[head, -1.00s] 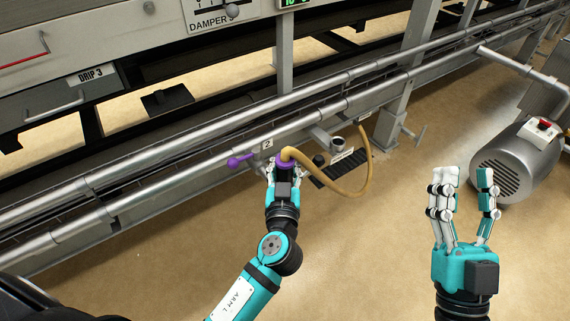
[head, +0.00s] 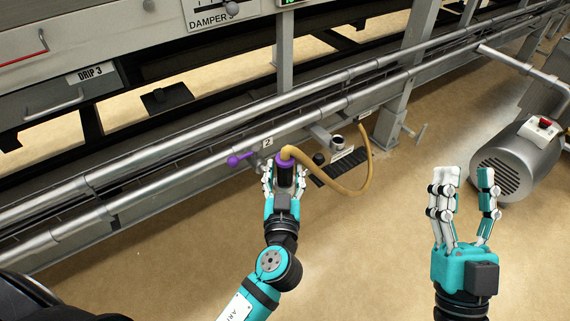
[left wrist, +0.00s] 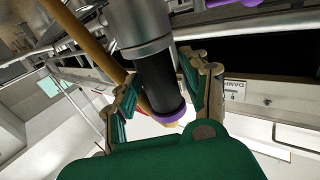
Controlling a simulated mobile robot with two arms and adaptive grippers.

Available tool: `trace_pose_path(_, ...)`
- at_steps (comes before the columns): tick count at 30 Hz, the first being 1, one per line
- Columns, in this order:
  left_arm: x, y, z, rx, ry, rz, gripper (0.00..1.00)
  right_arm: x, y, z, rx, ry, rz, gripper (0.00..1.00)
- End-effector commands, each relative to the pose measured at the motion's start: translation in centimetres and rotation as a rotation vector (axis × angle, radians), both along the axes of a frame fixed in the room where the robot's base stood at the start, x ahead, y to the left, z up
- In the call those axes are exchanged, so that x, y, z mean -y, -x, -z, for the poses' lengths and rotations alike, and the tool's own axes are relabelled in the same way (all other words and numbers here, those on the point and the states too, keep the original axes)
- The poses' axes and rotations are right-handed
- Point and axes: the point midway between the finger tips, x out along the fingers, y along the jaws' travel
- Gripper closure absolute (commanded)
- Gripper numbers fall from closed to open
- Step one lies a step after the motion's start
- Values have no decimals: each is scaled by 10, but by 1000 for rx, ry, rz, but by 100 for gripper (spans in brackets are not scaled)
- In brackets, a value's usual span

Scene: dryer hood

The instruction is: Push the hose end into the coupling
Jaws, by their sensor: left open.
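The tan hose (head: 360,178) arcs from the right to a hose end with a purple collar (head: 285,160) and a black sleeve. My left gripper (head: 284,176) is open, its fingers spread on both sides of the black sleeve. In the left wrist view, the black sleeve (left wrist: 158,80) stands between the open fingers with clear gaps. It meets a steel cylinder (left wrist: 142,28), which looks like the coupling; I cannot tell how deep it sits. The gripper hides this joint in the head view. My right gripper (head: 468,190) is open and empty over the floor.
A purple-handled lever (head: 238,160) is left of the hose end, by the label "2" (head: 267,143). A steel cup-like fitting (head: 338,142) and a black knob (head: 318,158) are to the right. Steel pipes (head: 200,140) run behind. A motor (head: 515,160) stands at right.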

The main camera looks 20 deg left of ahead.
Motion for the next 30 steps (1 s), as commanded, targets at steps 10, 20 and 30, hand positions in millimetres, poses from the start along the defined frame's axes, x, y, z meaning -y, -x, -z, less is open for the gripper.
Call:
trace_pose_path(10, 19, 69, 1, -3, 1, 2, 53, 0, 0, -1, 1, 1, 1, 60)
trace_pose_path(20, 24, 87, 0, 1, 1, 1, 53, 0, 0, -1, 2, 1, 1, 60)
trace_pose_path(30, 24, 87, 0, 0, 1, 1, 53, 0, -1, -1, 1, 1, 1, 60)
